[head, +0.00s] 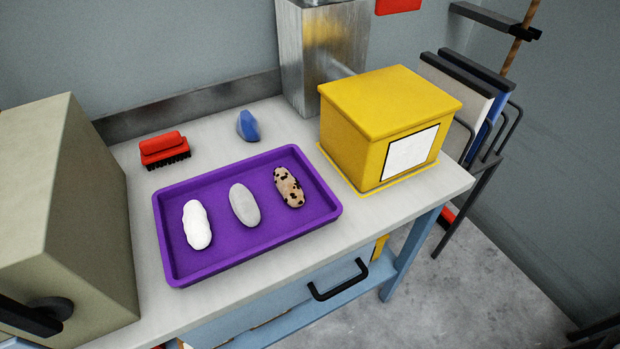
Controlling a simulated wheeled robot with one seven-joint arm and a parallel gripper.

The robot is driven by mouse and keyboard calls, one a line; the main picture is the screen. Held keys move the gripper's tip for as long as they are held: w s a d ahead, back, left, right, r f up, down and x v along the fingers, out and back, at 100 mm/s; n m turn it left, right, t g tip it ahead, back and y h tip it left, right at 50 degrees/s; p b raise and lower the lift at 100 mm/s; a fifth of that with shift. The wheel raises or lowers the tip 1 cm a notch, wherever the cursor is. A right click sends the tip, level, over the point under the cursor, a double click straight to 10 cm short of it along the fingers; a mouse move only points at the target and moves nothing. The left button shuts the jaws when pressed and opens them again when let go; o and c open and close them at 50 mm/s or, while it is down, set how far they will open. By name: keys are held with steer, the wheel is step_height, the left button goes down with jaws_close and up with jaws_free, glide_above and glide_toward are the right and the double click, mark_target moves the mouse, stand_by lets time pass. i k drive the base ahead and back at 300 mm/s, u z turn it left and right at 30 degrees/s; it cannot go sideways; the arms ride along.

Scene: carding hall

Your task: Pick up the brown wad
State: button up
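The brown wad (289,187) is an oval tan lump with dark brown patches. It lies at the right in a purple tray (240,262) on the workbench. A grey wad (244,205) lies in the middle of the tray, and a white wad (197,225) lies at the left. The three wads are apart from each other, and nothing covers the brown one. I cannot make out my gripper in the head view.
A yellow box (385,125) stands right of the tray. A red brush (164,150) and a blue lump (248,126) lie behind it. A beige cabinet (70,215) stands at the left, a metal container (312,60) at the back. A drawer handle (338,280) juts out in front.

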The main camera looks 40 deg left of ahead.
mark_target(289, 187)
steer(key=u, duration=0.05)
steer(key=k, duration=2.3)
steer(key=u, duration=0.55)
steer(key=i, duration=1.55)
